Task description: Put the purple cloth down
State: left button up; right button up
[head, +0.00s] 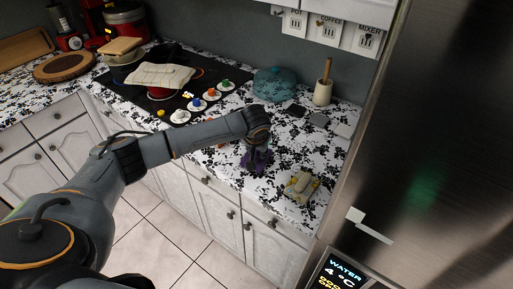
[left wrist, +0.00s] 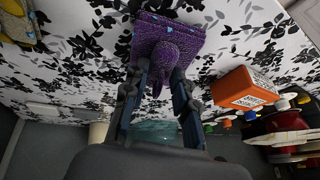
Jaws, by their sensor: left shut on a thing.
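The purple cloth (left wrist: 187,38) is bunched up in the middle between the fingertips of my left gripper (left wrist: 160,68) in the left wrist view. Its flatter part spreads at the counter surface, and I cannot tell whether it rests on it. In the head view the cloth (head: 257,160) shows as a small purple patch under my left gripper (head: 257,146), near the counter's front edge. My left gripper is shut on the cloth and points down. My right gripper is not in view.
The black-and-white floral counter (head: 225,168) has free room around the cloth. A yellow-grey item (head: 301,186) lies to the right. An orange box (left wrist: 244,89) stands near the gripper. The stove (head: 165,85) is behind left, and a fridge (head: 440,150) stands at right.

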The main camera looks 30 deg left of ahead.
pick_arm(q)
jog(key=o, duration=1)
jog(key=shift+f, duration=0.2)
jog(key=shift+f+b, duration=0.2)
jog(key=shift+b, duration=0.25)
jog(key=shift+f+b, duration=0.15)
jog(key=shift+b, duration=0.4)
jog(key=v, duration=0.2)
jog(key=b+v, duration=0.1)
jog(key=v, duration=0.2)
jog(key=shift+s+d+b, duration=0.35)
jog(key=shift+d+b, duration=0.05)
jog(key=shift+d, duration=0.1)
jog(key=shift+b+v, duration=0.3)
jog(key=shift+v, duration=4.05)
